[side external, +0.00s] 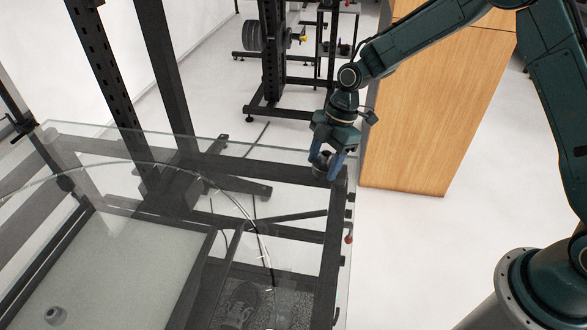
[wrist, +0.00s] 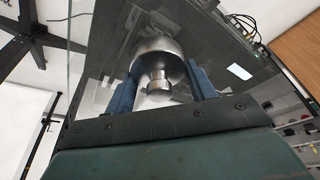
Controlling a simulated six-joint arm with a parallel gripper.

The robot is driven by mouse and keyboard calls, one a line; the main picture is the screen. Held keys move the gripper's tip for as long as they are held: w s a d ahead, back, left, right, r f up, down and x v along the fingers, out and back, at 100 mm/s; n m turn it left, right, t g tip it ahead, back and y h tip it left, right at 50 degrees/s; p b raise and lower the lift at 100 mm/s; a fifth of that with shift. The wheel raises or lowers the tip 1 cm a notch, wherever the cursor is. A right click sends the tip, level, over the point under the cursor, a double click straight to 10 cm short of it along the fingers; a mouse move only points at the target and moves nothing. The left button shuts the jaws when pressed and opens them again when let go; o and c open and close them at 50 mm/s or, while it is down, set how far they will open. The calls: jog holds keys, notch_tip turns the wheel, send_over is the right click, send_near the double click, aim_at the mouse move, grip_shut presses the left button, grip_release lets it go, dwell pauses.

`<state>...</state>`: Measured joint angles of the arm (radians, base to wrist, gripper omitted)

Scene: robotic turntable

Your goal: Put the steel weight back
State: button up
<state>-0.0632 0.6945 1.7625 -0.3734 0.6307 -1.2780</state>
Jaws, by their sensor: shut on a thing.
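The steel weight (wrist: 158,57) shows in the wrist view as a shiny round metal body with a narrower knob. It sits between the two blue fingers of my gripper (wrist: 162,88), which is shut on it. In the side view my gripper (side external: 328,168) points down near the right back corner of the glass-topped table (side external: 150,148). The weight (side external: 321,166) shows there as a small dark shape, partly hidden by the fingers. I cannot tell whether it touches the glass.
A small metal piece (side external: 56,314) stands on the pale panel (side external: 110,270) at the lower left. A wooden cabinet (side external: 430,110) stands close behind my gripper. Black rack posts (side external: 95,60) rise at the left.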

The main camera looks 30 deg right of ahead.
aim_at(327, 161)
jog(key=shift+f, duration=1.4)
jog(key=shift+f, duration=0.15)
jog(key=o, duration=1.5)
jog(key=v, duration=1.2)
jog(key=shift+r, duration=0.25)
